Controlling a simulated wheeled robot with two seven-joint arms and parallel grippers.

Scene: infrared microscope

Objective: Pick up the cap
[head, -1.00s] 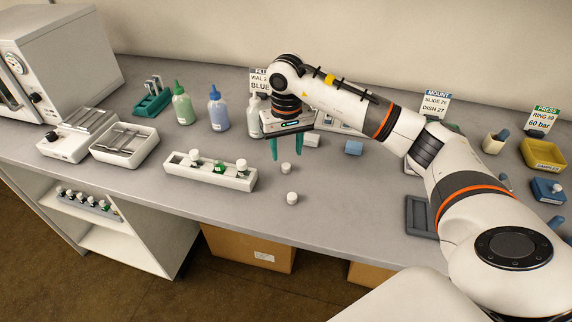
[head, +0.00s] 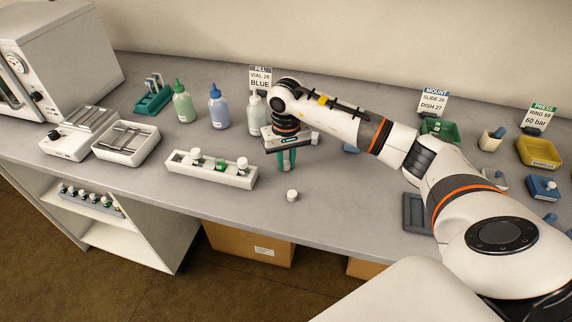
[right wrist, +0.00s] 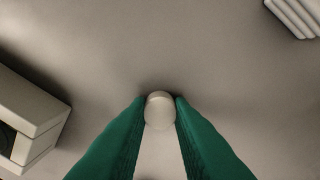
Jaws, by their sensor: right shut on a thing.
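A small white cap (right wrist: 160,111) sits between the green fingertips of my right gripper (right wrist: 160,104) in the right wrist view. The fingers touch it on both sides, so the gripper is shut on it. In the head view my right gripper (head: 287,165) points down at the bench, right of the vial rack, and its fingers mostly hide the held cap. A second white cap-like piece (head: 292,195) stands on the bench just in front of the gripper. I cannot tell whether the held cap is off the bench. My left gripper is not in view.
The white vial rack (head: 181,171) with several capped vials stands close on the left. Green (head: 183,105) and blue (head: 218,108) bottles stand behind it. A dark tray (head: 417,214) lies to the right. The bench front between rack and tray is mostly clear.

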